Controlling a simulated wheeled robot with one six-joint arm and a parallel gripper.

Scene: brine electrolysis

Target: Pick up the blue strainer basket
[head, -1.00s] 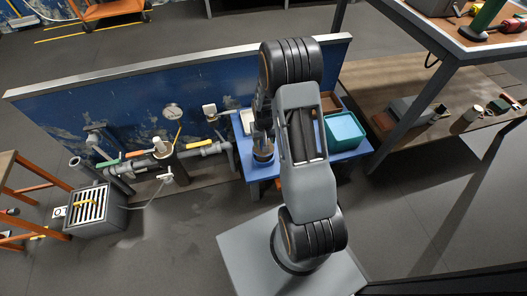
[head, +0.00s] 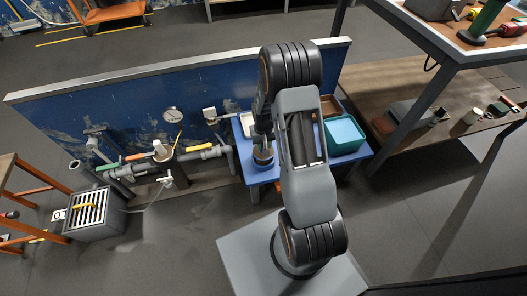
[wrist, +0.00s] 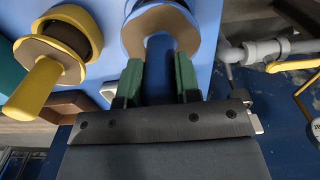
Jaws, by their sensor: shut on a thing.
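The blue strainer basket (wrist: 161,56) is in the wrist view at the top centre. It has a blue handle, a tan disc and a blue rim. My gripper (wrist: 159,72) has its green fingers on both sides of the handle and is shut on it. In the head view, my gripper (head: 262,138) is over the blue table, with the basket's tan disc (head: 263,156) just below it. My arm hides part of the table. I cannot tell whether the basket touches the tabletop.
A yellow-handled strainer basket (wrist: 42,80) stands beside it in the wrist view. A teal bin (head: 345,133) and a brown tray (head: 329,105) are on the blue table (head: 254,177). Pipework (head: 165,155) and a blue panel (head: 100,100) stand to the left and behind.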

